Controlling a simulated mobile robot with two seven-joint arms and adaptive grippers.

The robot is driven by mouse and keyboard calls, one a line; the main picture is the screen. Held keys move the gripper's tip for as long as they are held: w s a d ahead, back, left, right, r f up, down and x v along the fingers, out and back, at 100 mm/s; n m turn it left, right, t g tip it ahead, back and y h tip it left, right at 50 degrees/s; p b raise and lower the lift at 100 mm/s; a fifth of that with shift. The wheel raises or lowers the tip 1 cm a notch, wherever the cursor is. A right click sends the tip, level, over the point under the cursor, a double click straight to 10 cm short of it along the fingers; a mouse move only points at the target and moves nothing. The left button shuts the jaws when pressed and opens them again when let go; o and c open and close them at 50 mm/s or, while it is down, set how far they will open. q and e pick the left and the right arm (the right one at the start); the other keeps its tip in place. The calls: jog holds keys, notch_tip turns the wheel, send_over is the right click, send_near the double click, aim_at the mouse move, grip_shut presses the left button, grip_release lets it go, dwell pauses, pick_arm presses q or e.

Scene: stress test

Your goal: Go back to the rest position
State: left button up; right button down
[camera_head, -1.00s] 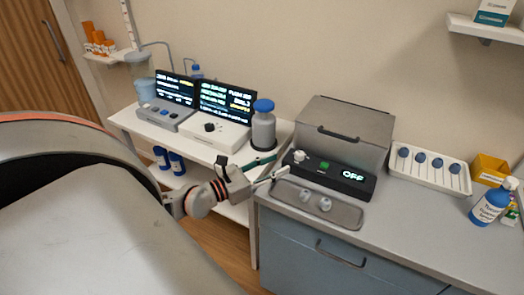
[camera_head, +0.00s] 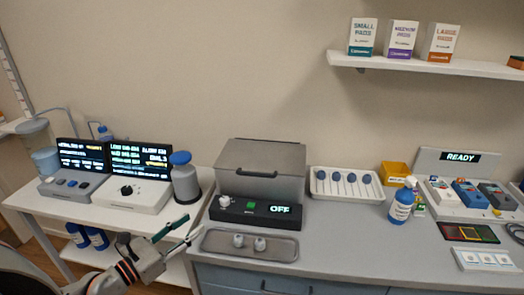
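My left gripper (camera_head: 194,226) comes in from the lower left on my grey arm with orange rings. Its two fingers are spread apart and nothing shows between them. It hangs by the gap between the white side table (camera_head: 120,222) and the blue-grey cabinet, left of the metal tray (camera_head: 222,249). My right gripper does not show.
A grey box with a black panel reading OFF (camera_head: 258,214) stands behind the tray, which holds two small white pieces. A grey bottle with a blue cap (camera_head: 184,182), a spray bottle (camera_head: 401,207) and a READY station (camera_head: 461,157) stand around. Open counter (camera_head: 350,245) lies right of the tray.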

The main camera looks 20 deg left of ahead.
pick_arm(q)
jog(key=shift+r+n, duration=0.25)
jog(key=shift+n, duration=0.05)
jog(key=s+a+r+n+t+y, duration=0.1)
jog(key=a+r+n+y, duration=0.1)
jog(key=n+y, duration=0.5)
jog(key=s+a+r+n+y, duration=0.2)
jog(key=a+r+n+y, duration=0.15)
jog(key=n, duration=0.65)
jog(key=s+f+n+g+y, duration=0.45)
jog(key=f+n+g, duration=0.3)
jog(key=n, duration=0.35)
jog(key=s+d+f+n+g+h, duration=0.4)
jog(key=s+d+f+h, duration=0.2)
jog(key=d+f, duration=0.3)
jog(key=w+d+f+n+t+h, duration=0.1)
jog(key=d+f+t+h, duration=0.1)
jog(key=d+f, duration=0.4)
jog(key=w+d+f+n+t+h, duration=0.1)
jog(key=d+f+h, duration=0.3)
jog(key=d, duration=0.7)
notch_tip(320, 180, down, 2)
jog(key=shift+f+t+h, duration=0.15)
jog(key=shift+t+h, duration=0.25)
jog(key=shift+t, duration=0.05)
